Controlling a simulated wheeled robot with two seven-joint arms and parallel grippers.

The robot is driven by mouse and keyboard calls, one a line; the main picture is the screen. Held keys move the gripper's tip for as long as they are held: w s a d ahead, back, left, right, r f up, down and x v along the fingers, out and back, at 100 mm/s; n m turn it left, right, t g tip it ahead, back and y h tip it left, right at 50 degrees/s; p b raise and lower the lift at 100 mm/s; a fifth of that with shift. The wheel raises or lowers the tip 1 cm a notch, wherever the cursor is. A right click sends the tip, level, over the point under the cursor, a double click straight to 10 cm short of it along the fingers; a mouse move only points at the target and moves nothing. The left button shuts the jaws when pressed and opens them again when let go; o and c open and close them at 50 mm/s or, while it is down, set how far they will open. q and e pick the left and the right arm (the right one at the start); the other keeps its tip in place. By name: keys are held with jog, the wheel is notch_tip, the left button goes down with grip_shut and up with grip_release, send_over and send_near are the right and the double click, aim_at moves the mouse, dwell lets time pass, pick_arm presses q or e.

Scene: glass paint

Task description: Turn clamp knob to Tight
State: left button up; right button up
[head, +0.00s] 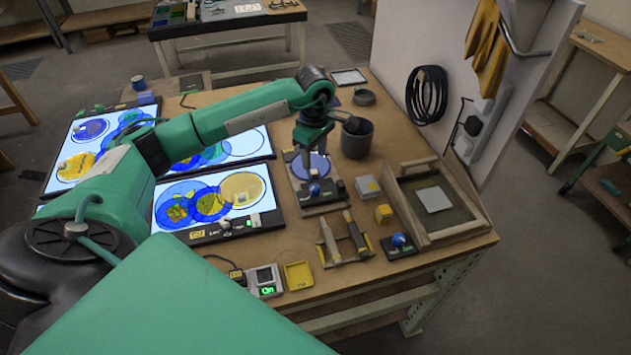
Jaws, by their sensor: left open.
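My left gripper (311,160) points down over a small plate fixture (331,200) that holds a round blue glass disc. It is open, and no object shows between its fingers. A blue knob (314,189) sits on the front strip of that fixture, just below the gripper in the picture. A second blue knob (399,240) stands on a small dark base to the right, near the table's front edge. Labels by the knobs are too small to read, so I cannot tell which is the clamp knob or its setting. My right gripper is not in view.
Lit panels with coloured glass circles (240,189) lie at left. A dark cup (357,138) stands behind the fixture. A wooden-walled tray (459,233), a tool rest (345,257), a yellow tray (298,276) and a small green-lit device (265,281) occupy the right and front.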

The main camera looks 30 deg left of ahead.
aim_at(315, 187)
pick_arm(q)
notch_tip(315, 187, down, 12)
jog(key=p, duration=0.4)
jog(key=shift+r, duration=0.2)
jog(key=shift+c, duration=0.2)
jog(key=c, duration=0.9)
